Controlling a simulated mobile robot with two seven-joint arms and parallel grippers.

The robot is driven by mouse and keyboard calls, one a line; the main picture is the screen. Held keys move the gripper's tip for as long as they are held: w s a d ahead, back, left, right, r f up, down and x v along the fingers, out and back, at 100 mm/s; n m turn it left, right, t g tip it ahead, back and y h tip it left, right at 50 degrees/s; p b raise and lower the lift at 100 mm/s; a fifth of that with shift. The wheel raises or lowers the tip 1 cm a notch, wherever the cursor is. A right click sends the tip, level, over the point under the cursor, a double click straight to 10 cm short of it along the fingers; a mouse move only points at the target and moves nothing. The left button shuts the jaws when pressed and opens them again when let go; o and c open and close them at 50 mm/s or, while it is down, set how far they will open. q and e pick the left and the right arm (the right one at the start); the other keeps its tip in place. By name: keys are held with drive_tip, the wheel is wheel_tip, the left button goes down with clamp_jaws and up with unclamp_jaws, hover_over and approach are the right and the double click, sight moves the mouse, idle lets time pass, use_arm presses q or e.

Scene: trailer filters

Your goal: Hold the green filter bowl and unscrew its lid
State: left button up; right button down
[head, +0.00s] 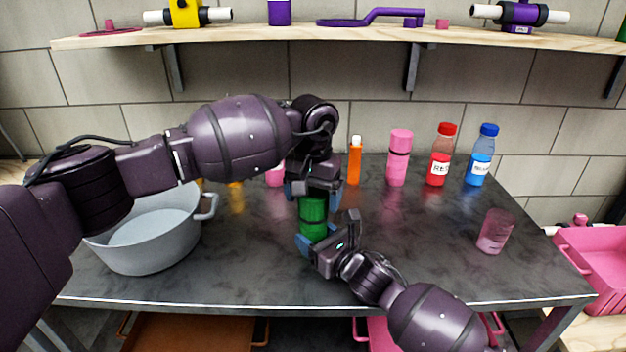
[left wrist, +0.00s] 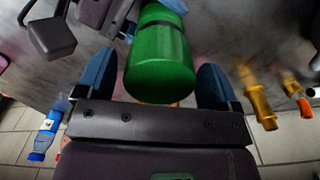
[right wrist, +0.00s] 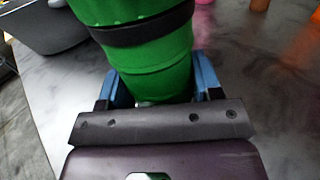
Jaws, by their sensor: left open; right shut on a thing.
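The green filter (head: 313,231) stands upright on the dark table, with a dark band between its bowl and its lid (head: 312,208). My right gripper (head: 322,243) is shut on the lower part, the bowl, which fills the right wrist view (right wrist: 150,70). My left gripper (head: 313,190) is above the filter, pointing down. In the left wrist view its blue fingers stand open on either side of the green lid (left wrist: 160,82), with gaps between them and the lid. The bowl's underside is hidden.
A grey pot (head: 150,240) stands at the left. An orange bottle (head: 354,162), pink bottle (head: 398,160), red bottle (head: 440,156) and blue bottle (head: 482,156) line the back. A pink cup (head: 495,232) is at right. A wooden shelf (head: 350,40) hangs above.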

use_arm(q)
drive_tip(key=shift+f, duration=0.85)
